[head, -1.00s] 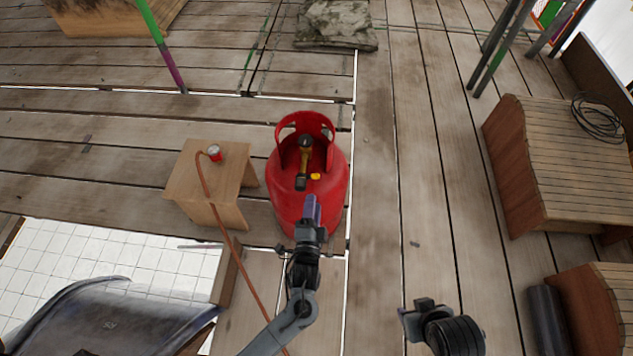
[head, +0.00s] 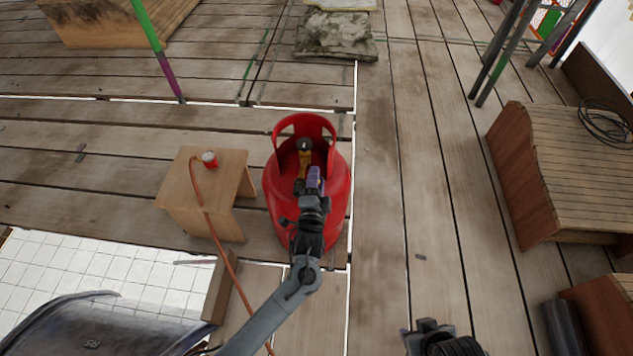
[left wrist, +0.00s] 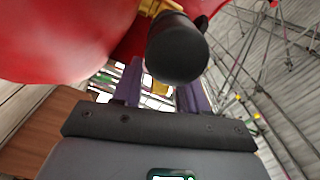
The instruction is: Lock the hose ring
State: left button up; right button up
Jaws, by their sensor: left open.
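A red gas cylinder (head: 283,190) stands on the deck with a collar handle around its top. Its brass valve (head: 304,162) sits inside the collar. An orange hose (head: 213,228) runs up over a small wooden stool and ends in a red-and-white fitting (head: 209,159) on top. My left gripper (head: 315,175) is over the cylinder's near side, close to the valve. In the left wrist view its purple fingers (left wrist: 159,92) are apart and empty, with the valve's black round end (left wrist: 178,50) just beyond them; contact cannot be told. My right gripper (head: 428,326) is low at right, its fingers unclear.
The wooden stool (head: 178,192) stands left of the cylinder. A wooden bench (head: 560,165) with a coiled black cable (head: 603,122) is at right. The deck right of the cylinder is clear.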

pick_arm(q)
grip_shut()
dwell(0.3)
